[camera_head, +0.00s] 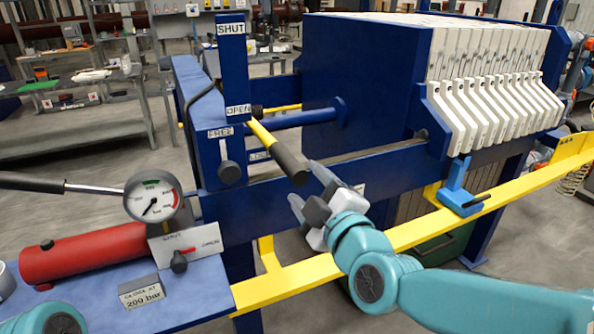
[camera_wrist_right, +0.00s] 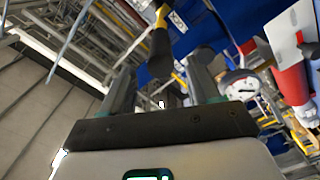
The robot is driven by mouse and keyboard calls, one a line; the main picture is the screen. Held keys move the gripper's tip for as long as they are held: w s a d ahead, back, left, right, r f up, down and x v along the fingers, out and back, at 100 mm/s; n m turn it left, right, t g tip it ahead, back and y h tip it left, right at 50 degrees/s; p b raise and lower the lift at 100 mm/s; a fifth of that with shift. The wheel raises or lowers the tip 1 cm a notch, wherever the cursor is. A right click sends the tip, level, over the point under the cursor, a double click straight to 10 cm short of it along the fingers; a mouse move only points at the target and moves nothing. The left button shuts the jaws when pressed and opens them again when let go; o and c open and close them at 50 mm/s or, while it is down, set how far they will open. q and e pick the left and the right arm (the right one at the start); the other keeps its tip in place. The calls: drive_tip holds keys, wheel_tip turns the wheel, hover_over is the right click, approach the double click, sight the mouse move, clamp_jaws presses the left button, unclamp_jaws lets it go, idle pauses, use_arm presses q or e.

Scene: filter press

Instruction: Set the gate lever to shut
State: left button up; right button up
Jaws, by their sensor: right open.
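The gate lever, a yellow bar with a black grip (camera_head: 289,165), sticks out from the blue post at the OPEN label (camera_head: 239,110). It slopes down toward me. The SHUT label (camera_head: 231,29) is at the top of the same post. My right gripper (camera_head: 309,188) is open and empty just beyond the grip's end, slightly to its right and below. In the right wrist view the grip (camera_wrist_right: 160,46) shows ahead of the open fingers (camera_wrist_right: 162,76), appearing between them; I see no contact. My left gripper is out of view.
A yellow rail (camera_head: 420,229) with a blue bracket (camera_head: 460,193) crosses in front of the press. White filter plates (camera_head: 497,95) stand at right.

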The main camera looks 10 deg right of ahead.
sight(296, 170)
drive_tip(key=x, duration=0.6)
drive_tip(key=shift+w+a+p, duration=0.1)
drive_tip(key=shift+p, duration=0.2)
clamp_jaws()
